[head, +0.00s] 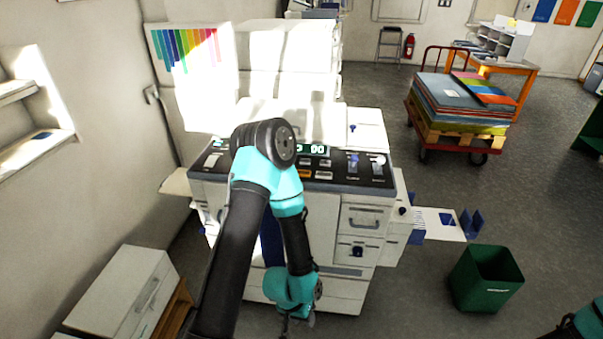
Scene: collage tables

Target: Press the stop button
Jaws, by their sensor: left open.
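A white machine (320,215) like a copier or printer stands in the middle, with a dark control panel (345,170) along its top front. The panel bears a small lit display (316,149) reading 00, an orange button (305,174), a grey button (324,176) beside it, and other controls. Labels are too small to read, so I cannot tell which is the stop button. My left arm covers part of the panel's left half. My left gripper (285,324) hangs open in front of the machine, low and apart from the panel. My right gripper is out of view.
A green bin (487,278) stands on the floor at the right. A red cart (455,145) with stacked sheets stands behind it. A white box (115,300) is at the lower left. A small shelf (440,224) juts from the machine's right side. The floor between cart and machine is clear.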

